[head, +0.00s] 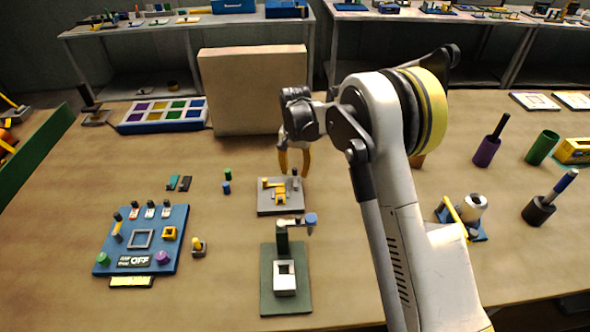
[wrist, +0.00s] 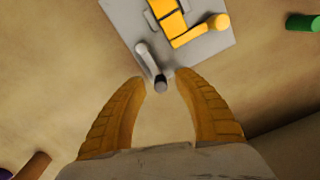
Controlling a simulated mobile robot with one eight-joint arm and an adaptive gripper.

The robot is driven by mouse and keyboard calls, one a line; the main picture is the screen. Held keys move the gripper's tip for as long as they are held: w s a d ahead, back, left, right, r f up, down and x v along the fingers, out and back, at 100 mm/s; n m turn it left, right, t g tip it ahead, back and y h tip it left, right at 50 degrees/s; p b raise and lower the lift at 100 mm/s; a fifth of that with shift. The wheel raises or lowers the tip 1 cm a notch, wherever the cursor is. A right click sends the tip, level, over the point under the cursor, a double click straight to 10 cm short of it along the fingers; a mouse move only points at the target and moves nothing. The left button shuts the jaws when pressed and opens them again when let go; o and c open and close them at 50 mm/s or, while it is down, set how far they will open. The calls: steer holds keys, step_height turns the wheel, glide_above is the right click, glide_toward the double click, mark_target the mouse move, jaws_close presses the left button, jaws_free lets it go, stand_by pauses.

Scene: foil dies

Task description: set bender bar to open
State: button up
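A small bender stands on a grey plate (head: 266,208) at the middle of the table; the plate also shows in the wrist view (wrist: 205,50). It carries yellow blocks (wrist: 168,18) and a yellow bar with a round knob (wrist: 205,30); the yellow parts show in the head view (head: 280,197). A grey lever with a dark-ended peg (wrist: 160,82) sits at the plate's near corner in the wrist view. My gripper (wrist: 160,80) is open, its yellow fingertips either side of this peg. I cannot tell whether they touch it. In the head view my gripper (head: 294,172) hangs over the plate's far edge.
A green plate with a blue-knobbed press (head: 266,295) stands just in front. A blue control board (head: 120,235) lies left. A tan box (head: 252,90) stands behind my gripper. Small green and blue cylinders (head: 227,188) stand left of the bender.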

mark_target(295, 168)
step_height(295, 168, up, 12)
stand_by(0.6)
steer(key=s+d+r+n+t, duration=0.1)
steer(key=s+d+r+t, duration=0.1)
steer(key=s+d+r, duration=0.35)
steer(key=s+d+r+n+t, duration=0.1)
steer(key=s+d+r, duration=0.2)
steer(key=s+r, duration=0.5)
steer(key=s+d+f+n+t, duration=0.1)
steer(key=s+d+f+t, duration=0.1)
steer(key=s, duration=0.8)
steer(key=s+d+f+t+b, duration=0.1)
steer(key=s+d+f+t, duration=0.1)
steer(key=s, duration=0.8)
step_height(295, 168, down, 2)
steer(key=shift+d+f+n, duration=0.25)
steer(key=shift+d+n, duration=0.15)
steer(key=shift+d, duration=0.35)
